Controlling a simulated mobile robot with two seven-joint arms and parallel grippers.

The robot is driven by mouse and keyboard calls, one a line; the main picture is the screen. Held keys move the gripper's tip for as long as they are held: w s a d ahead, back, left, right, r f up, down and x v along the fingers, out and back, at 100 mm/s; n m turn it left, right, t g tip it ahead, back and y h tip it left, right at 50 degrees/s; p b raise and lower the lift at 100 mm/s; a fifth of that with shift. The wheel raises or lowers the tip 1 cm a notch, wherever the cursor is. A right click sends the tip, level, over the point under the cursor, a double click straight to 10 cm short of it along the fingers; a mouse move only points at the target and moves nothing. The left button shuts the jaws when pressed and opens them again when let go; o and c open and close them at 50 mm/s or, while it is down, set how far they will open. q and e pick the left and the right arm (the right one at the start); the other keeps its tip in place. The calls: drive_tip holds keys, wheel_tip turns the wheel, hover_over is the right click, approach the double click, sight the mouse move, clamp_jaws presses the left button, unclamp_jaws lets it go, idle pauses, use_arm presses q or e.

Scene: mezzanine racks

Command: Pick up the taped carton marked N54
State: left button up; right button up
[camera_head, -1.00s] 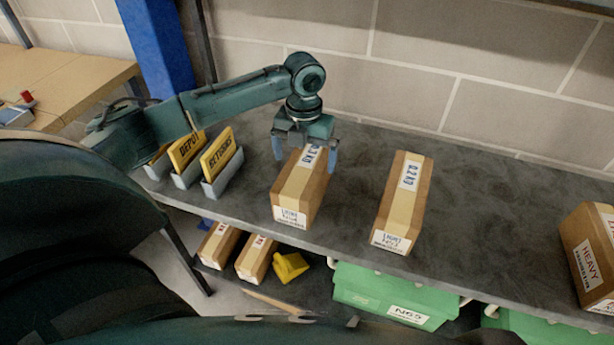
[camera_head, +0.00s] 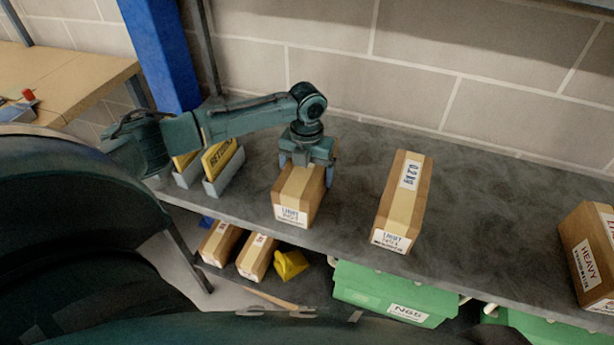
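A taped brown carton (camera_head: 297,194) stands on the grey shelf, with a white front label headed LIGHT; its smaller lettering is too blurred to read as N54. My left gripper (camera_head: 307,171) is low over this carton, pointing down, with one finger at each long side. The gripper hides the carton's rear top. I cannot tell whether the fingers press on it. A second taped carton (camera_head: 403,202), marked 0.2 KG and LIGHT, stands to the right, apart from the gripper. My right gripper is not in view.
The grey shelf (camera_head: 470,220) is clear between the second carton and a HEAVY carton (camera_head: 585,250). Yellow-signed grey holders (camera_head: 225,178) stand left of the gripper. Below are two cartons (camera_head: 257,257), a yellow item (camera_head: 290,264) and a green N65 bin (camera_head: 390,290). A wall closes the back.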

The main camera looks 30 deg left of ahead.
use_arm(q)
drive_tip(key=c, duration=0.8)
drive_tip(key=shift+r, duration=0.1)
